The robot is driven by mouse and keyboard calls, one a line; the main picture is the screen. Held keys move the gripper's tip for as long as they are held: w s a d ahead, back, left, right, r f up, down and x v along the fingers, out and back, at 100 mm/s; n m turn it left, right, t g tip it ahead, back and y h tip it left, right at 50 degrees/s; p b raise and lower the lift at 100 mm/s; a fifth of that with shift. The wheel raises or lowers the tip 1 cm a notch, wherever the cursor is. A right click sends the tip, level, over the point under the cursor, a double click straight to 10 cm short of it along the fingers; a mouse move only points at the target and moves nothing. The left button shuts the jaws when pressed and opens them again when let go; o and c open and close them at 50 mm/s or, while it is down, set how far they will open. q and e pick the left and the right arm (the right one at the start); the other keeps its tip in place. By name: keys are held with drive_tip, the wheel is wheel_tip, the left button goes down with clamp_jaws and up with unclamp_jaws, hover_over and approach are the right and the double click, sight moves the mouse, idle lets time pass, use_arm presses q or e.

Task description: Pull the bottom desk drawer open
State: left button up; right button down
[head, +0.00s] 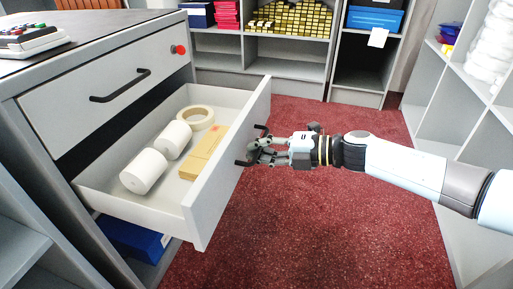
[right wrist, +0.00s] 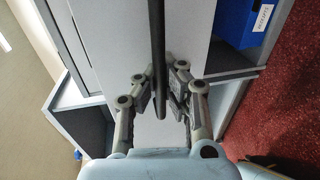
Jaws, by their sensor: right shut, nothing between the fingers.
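The bottom desk drawer (head: 225,165) stands well open, pulled out from the grey desk (head: 75,22) on the left. Its dark bar handle (head: 241,163) is on the outer face of the front panel, and part of it is hidden behind my gripper. My right gripper (head: 257,151) is at this handle, shut with nothing held. In the right wrist view the handle (right wrist: 158,45) runs down to between the fingers (right wrist: 158,82); I cannot tell whether they touch it. My left gripper is out of view.
The drawer holds two white rolls (head: 143,171), a tape ring (head: 196,118) and a tan box (head: 203,153). The top drawer (head: 110,85) is shut. A blue box (head: 133,236) lies below the open drawer. Shelves (head: 455,90) stand at right; red carpet (head: 330,225) is clear.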

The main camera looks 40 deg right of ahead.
drive_tip(key=c, duration=2)
unclamp_jaws()
drive_tip(key=o, duration=0.6)
drive_tip(key=v, duration=1.2)
drive_tip(key=shift+s+f, duration=0.1)
drive_tip(key=shift+f, duration=0.1)
